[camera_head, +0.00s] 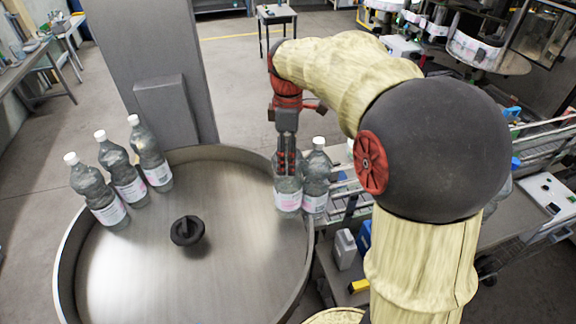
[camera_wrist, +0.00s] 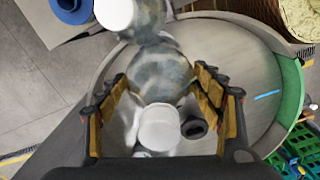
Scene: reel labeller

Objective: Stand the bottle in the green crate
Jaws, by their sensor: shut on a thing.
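My gripper (camera_head: 287,165) points down at the right rim of the round metal table, shut on a clear bottle (camera_head: 287,195) with a white and pink label. In the wrist view the bottle (camera_wrist: 160,75) stands between the two yellow-padded fingers of my gripper (camera_wrist: 163,82), its white cap towards the camera. It looks upright; I cannot tell whether its base touches the table. A second bottle (camera_head: 318,175) stands close beside it on the right. A green lattice crate (camera_wrist: 286,158) shows at the lower right of the wrist view, partly cut off; I cannot see it in the head view.
Several things stand around. Bottles (camera_head: 128,183) cluster at the left of the round table (camera_head: 150,265), which has a black knob (camera_head: 187,231) at its middle. A grey column (camera_head: 150,55) rises behind. A conveyor (camera_head: 545,150) lies to the right. The table's front is clear.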

